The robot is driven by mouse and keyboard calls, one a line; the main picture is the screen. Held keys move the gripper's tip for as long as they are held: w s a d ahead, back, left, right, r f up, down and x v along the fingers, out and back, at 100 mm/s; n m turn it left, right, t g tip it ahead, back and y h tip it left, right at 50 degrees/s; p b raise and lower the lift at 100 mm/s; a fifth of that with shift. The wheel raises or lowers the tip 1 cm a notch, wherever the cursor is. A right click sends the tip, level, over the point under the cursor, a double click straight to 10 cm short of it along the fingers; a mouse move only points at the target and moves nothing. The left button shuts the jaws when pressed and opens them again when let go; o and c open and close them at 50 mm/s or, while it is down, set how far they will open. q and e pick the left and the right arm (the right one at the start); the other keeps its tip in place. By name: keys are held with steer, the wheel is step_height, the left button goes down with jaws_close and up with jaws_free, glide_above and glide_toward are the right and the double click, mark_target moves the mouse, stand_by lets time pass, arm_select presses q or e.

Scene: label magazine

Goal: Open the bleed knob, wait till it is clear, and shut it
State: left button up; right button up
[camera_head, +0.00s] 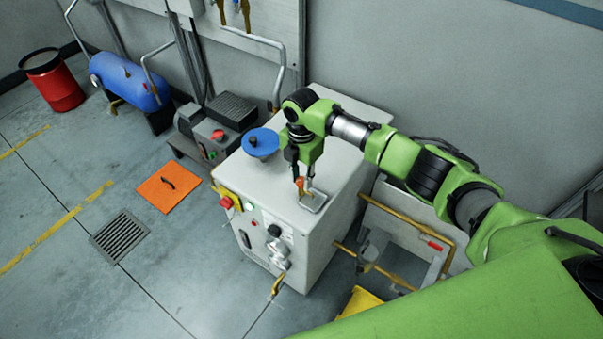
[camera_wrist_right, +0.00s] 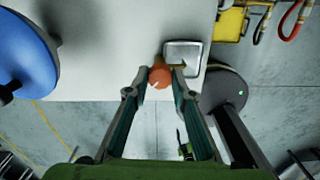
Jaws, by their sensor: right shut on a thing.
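The bleed knob is a small orange-red knob (camera_wrist_right: 161,77) on a brass fitting at the top edge of the white machine (camera_head: 325,125). It also shows in the head view (camera_head: 300,184). A square metal tray (camera_wrist_right: 183,55) lies beside it; in the head view the tray (camera_head: 315,201) sits at the front corner of the top. My right gripper (camera_head: 301,180) reaches down from above, and its fingertips in the right wrist view (camera_wrist_right: 161,71) are closed on both sides of the knob. I cannot tell the knob's turn or any fluid. My left gripper is out of view.
A blue disc (camera_head: 261,142) stands on the machine's top at the left. The front has a red button (camera_head: 226,202) and other controls. A yellow pipe frame (camera_head: 410,230) stands right of the machine. Floor at the left is mostly clear around an orange plate (camera_head: 168,187).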

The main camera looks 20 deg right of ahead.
steer(key=m+p, duration=0.4)
steer(key=m, duration=0.2)
steer(key=shift+r, duration=0.2)
steer(key=m+p, duration=0.2)
steer(key=m, duration=0.2)
steer(key=m+p, duration=0.2)
steer(key=m, duration=0.1)
steer(key=shift+m, duration=0.3)
steer(key=m+p, duration=0.1)
steer(key=m, duration=0.2)
steer(key=shift+m+p, duration=0.3)
steer(key=m+p, duration=0.1)
steer(key=m, duration=0.2)
steer(key=shift+f+m, duration=0.1)
steer(key=shift+m, duration=0.2)
steer(key=m+p, duration=0.1)
steer(key=m, duration=0.2)
steer(key=shift+w+m, duration=0.1)
steer(key=shift+m, duration=0.2)
steer(key=shift+m+p, duration=0.3)
steer(key=shift+m, duration=1.1)
